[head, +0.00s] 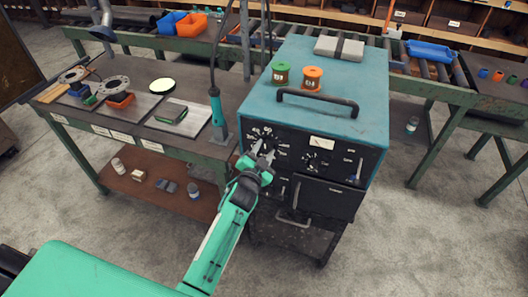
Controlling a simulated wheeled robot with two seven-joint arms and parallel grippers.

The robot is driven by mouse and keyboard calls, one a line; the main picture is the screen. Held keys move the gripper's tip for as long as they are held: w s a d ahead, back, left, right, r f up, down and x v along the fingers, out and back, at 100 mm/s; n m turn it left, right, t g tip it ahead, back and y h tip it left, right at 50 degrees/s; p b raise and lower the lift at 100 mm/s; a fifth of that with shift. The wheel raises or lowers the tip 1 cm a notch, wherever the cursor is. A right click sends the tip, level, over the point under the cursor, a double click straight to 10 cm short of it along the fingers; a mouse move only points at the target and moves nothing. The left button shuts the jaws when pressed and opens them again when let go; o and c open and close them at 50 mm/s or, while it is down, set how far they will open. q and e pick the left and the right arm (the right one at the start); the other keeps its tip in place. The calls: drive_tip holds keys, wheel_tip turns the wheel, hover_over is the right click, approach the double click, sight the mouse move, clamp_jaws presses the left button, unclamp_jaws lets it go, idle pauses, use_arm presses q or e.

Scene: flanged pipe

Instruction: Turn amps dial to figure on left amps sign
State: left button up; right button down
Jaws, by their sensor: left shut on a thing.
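The teal-topped machine (325,75) stands in the middle with a black front panel. A round dial with white marks (312,161) sits at the panel's middle. Another dial with white marks (268,137) sits on the panel's left, partly hidden by my gripper. My left gripper (264,151) is at this left dial, shut on its knob, which the fingers hide. The dial figures are too small to read. A pale plate (322,143) is on the panel. My right gripper is out of view.
A black handle (317,101) rises from the machine's top. A drawer-like front with a handle (294,221) is below the panel. A workbench (140,115) with flanges and trays stands close on the left. A roller conveyor (455,85) runs behind. Floor at front right is clear.

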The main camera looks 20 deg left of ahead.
use_arm(q)
drive_tip(key=shift+m, duration=0.6)
drive_tip(key=o, duration=1)
drive_tip(key=shift+s, duration=0.1)
drive_tip(key=s+b, duration=0.4)
drive_tip(key=s, duration=0.9)
drive_tip(key=shift+s+a, duration=0.2)
drive_tip(key=shift+s, duration=0.15)
